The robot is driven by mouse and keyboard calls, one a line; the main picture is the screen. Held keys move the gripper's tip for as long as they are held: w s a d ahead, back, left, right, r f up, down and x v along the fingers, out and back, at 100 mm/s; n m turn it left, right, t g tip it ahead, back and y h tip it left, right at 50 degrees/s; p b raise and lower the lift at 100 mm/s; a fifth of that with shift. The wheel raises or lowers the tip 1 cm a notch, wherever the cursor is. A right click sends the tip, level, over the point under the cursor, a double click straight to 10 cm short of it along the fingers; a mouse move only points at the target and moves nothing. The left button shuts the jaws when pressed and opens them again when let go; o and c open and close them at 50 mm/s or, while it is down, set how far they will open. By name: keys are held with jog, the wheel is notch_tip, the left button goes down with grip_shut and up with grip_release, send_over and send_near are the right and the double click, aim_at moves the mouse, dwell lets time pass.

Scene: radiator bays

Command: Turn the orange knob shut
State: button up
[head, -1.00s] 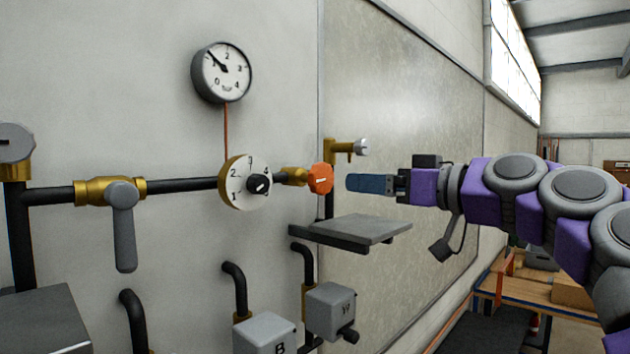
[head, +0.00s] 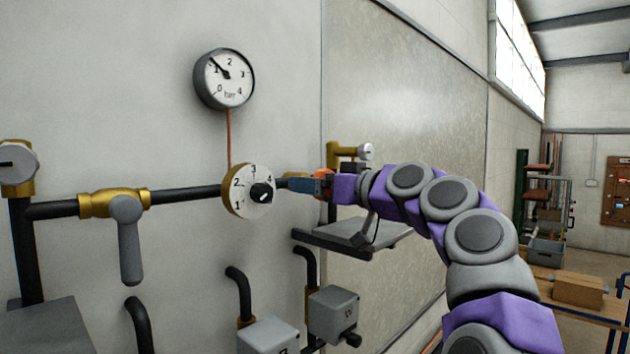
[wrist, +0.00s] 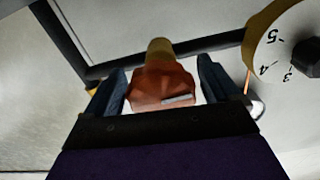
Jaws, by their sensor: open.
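The orange knob (wrist: 158,82) sits between the two blue fingers of my gripper (wrist: 162,92) in the wrist view. A pale slot mark shows on its face. In the head view my gripper (head: 308,186) reaches the knob from the right, and the fingers hide most of it; an orange edge (head: 329,178) shows beside them. The fingers stand apart on both sides of the knob, with a visible gap at the right finger; contact at the left finger is hard to tell. The knob is on the brass end of the black pipe.
The numbered dial (head: 249,191) is just left of the knob. A gauge (head: 224,78) hangs above, its needle near 1. A grey shelf (head: 350,236) lies below my gripper. A brass valve with a grey lever (head: 126,240) is at left. Grey boxes (head: 334,312) are below.

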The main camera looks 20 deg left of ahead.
jog(key=shift+w+a, duration=0.2)
jog(key=shift+a, duration=0.2)
jog(key=shift+c, duration=0.4)
jog(key=c, duration=1)
jog(key=shift+m, duration=0.5)
jog(key=o, duration=1.1)
jog(key=shift+d, duration=0.15)
